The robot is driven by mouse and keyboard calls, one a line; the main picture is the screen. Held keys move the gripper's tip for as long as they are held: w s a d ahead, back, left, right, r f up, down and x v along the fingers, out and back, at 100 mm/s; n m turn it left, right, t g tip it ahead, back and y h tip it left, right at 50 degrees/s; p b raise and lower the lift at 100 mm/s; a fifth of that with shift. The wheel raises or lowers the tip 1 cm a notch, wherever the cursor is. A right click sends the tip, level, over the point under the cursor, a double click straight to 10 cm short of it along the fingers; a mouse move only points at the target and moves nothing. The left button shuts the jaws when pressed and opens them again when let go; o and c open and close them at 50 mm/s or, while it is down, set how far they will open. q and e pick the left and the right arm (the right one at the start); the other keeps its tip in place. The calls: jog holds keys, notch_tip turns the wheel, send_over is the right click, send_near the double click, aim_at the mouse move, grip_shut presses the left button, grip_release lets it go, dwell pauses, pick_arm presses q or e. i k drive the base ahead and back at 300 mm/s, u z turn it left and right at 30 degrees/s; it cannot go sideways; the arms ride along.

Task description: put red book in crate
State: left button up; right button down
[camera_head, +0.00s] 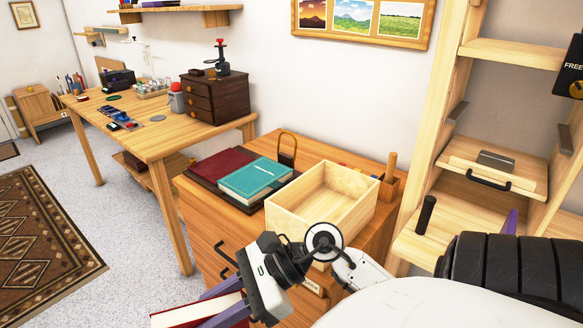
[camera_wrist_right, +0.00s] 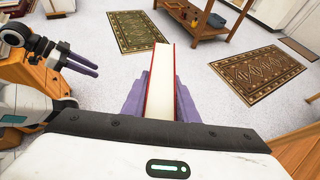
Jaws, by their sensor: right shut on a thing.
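The red book (camera_head: 205,309) is at the lower left of the head view, partly cut off by the frame edge. It also shows in the right wrist view (camera_wrist_right: 161,85), edge-on with white pages between red covers. My right gripper (camera_head: 222,303) is shut on it with purple fingers, which flank the book in the wrist view (camera_wrist_right: 160,105). The book is in the air, left of and in front of the crate. The crate (camera_head: 304,222) is a pale, open wooden box, empty where I see inside. My left gripper (camera_wrist_right: 97,68) shows only in the wrist view, its finger gap unclear.
The crate stands on a wooden cabinet (camera_head: 200,217). Beside it lie a teal book (camera_head: 255,180) and a dark red book (camera_head: 220,165), with a padlock-like object (camera_head: 287,150) behind. A shelf unit (camera_head: 440,130) rises at the right. Floor at left is open.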

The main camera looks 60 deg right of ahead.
aim_at(312, 211)
jog(key=i, duration=3)
jog(key=z, duration=3)
